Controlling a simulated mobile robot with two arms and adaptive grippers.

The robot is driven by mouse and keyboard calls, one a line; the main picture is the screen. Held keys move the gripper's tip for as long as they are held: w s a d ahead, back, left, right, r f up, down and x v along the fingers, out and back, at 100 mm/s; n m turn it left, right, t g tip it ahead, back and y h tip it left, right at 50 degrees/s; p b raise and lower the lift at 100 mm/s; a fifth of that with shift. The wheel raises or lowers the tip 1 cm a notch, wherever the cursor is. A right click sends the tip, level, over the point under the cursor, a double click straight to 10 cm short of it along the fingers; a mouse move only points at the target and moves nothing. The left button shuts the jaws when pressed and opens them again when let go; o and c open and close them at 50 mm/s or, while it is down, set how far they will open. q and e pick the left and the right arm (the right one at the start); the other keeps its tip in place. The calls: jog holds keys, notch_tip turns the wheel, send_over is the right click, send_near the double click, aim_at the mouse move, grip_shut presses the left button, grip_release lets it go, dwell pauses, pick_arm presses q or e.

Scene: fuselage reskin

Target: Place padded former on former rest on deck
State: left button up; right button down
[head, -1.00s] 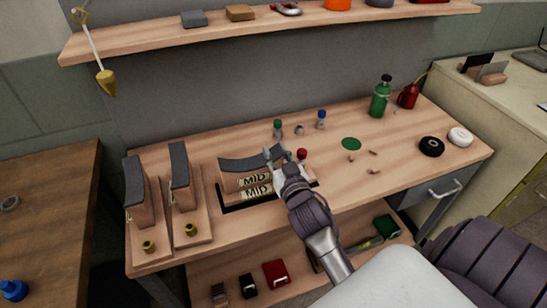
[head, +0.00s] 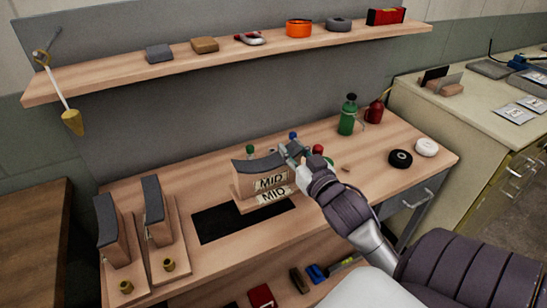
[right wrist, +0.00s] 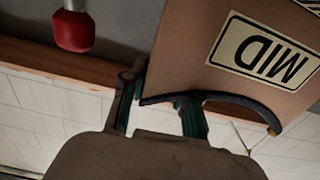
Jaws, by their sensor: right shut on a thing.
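In the right wrist view the former (right wrist: 225,80) shows upside down, with the pad between the fingers (right wrist: 160,110). My left gripper is not in view.
Two similar padded formers (head: 118,235) (head: 158,215) stand on wooden bases at the bench's left. A green bottle (head: 347,117), a red oil can (head: 375,112) and tape rolls (head: 400,159) are at the right. A shelf (head: 200,65) runs above the bench.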

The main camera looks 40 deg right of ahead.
aim_at(261, 184)
jog(key=shift+s+d+r, duration=0.3)
jog(key=shift+d+r, duration=0.05)
jog(key=shift+r, duration=0.1)
jog(key=s+a+f, duration=0.1)
jog(key=a+f, duration=0.1)
jog(key=a, duration=0.1)
jog(key=s+a+f+n+y, duration=0.1)
jog(key=a+f, duration=0.1)
jog(key=a, duration=0.2)
jog(key=s+a+f+y, duration=0.1)
jog(key=a+f, duration=0.1)
jog(key=a, duration=0.1)
jog(key=shift+s+a+f, duration=0.1)
jog(key=shift+s+a, duration=0.1)
jog(key=shift+a, duration=0.15)
jog(key=s+a+n+y, duration=0.1)
jog(key=s+a, duration=0.3)
jog(key=a, duration=0.8)
jog(key=shift+s+f+n+t+y+p, duration=0.15)
jog(key=shift+n+t+y+p, duration=0.25)
jog(key=shift+y, duration=0.3)
